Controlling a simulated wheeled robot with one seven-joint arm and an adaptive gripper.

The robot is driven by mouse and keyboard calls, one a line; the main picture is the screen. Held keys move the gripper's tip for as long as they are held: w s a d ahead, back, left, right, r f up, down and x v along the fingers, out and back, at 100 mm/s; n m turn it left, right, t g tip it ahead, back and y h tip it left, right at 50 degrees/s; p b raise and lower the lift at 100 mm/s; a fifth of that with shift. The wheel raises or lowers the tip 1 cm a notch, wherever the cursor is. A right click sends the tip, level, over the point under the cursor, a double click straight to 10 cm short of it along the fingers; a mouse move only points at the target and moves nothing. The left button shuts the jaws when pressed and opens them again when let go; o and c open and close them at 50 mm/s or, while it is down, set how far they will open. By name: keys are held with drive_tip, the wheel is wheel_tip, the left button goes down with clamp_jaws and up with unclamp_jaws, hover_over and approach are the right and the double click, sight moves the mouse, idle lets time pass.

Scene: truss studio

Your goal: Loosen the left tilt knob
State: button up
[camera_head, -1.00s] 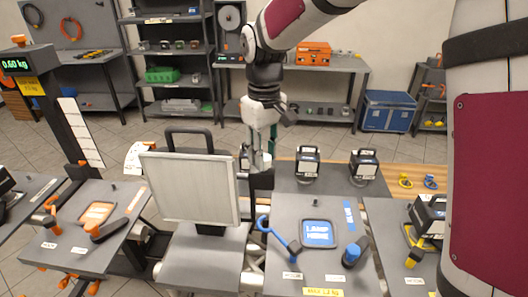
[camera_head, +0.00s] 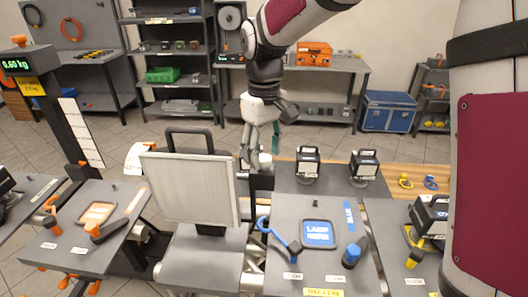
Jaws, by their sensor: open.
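A light grey lamp panel (camera_head: 192,188) stands tilted on a grey stand (camera_head: 202,258) left of centre, with a dark yoke handle (camera_head: 188,132) above and behind it. A white disc with markings (camera_head: 138,158) shows at the panel's left edge. I cannot make out a tilt knob on the left side; it may be hidden behind the panel. My gripper (camera_head: 255,162) is open and points down, just beyond the panel's upper right corner. Its fingers look spread, with nothing seen between them. A dark round part (camera_head: 262,181) shows just below the fingers; I cannot tell what it is.
An orange-marked table (camera_head: 97,212) is left.

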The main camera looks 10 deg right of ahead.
sight(267, 158)
wheel_tip(267, 158, up, 11)
drive_tip(key=shift+r, duration=0.2)
drive_tip(key=shift+s, duration=0.1)
drive_tip(key=s+d+r+m+t, duration=0.35)
drive_tip(key=s+d, duration=0.55)
drive_tip(key=s, duration=0.4)
drive_tip(key=s+d+f+m+t, duration=0.1)
drive_tip(key=s+d+f, duration=0.1)
drive_tip(key=s, duration=0.3)
drive_tip(key=s+d+f+m+t, duration=0.1)
drive_tip(key=s+d+f+m, duration=0.1)
drive_tip(key=s+f, duration=0.2)
drive_tip(key=shift+s+d, duration=0.2)
drive_tip(key=shift+s, duration=0.7)
